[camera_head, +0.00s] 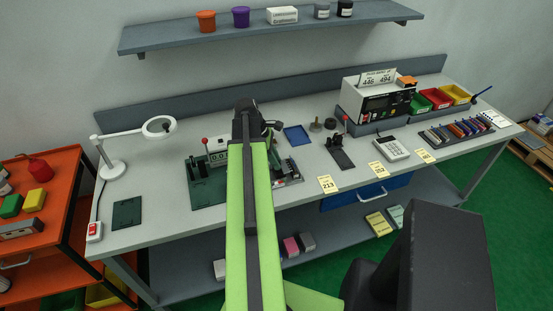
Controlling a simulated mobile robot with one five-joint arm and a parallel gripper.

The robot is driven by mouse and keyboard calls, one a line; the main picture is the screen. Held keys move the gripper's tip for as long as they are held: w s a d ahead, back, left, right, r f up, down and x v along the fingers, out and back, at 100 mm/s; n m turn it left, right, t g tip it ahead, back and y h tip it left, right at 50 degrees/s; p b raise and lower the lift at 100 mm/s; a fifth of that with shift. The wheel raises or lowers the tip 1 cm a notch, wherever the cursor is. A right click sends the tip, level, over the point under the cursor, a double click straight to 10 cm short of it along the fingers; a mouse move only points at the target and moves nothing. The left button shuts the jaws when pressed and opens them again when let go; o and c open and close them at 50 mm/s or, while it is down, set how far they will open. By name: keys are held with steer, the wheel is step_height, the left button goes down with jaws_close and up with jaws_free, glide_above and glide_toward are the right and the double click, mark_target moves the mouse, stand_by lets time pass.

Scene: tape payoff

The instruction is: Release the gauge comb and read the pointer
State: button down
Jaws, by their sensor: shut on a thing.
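My green arm reaches over the middle of the bench, and my dark gripper (254,119) is at its far end. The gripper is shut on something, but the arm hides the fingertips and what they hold. Just left of the arm stands a dark green fixture (207,190) with a red-knobbed lever (205,141) and a small display unit (218,158). Parts of a mechanism (287,171) show just right of the arm. I cannot make out the gauge comb or a pointer for certain.
The grey bench (150,174) also holds a magnifier lamp (158,125), a blue tray (297,135), a black stand with a red knob (340,150), a calculator (392,148), a boxy instrument (378,103) and coloured bins (437,98). An orange cart (62,240) stands left.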

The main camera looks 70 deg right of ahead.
steer(key=shift+w, duration=0.1)
steer(key=shift+w+a, duration=0.3)
steer(key=shift+w, duration=0.05)
steer(key=c, duration=1.2)
jaws_free()
steer(key=shift+c, duration=0.2)
steer(key=shift+r, duration=0.25)
steer(key=p+v, duration=1.6)
steer(key=shift+w+a+r, duration=0.2)
steer(key=shift+w+r, duration=0.1)
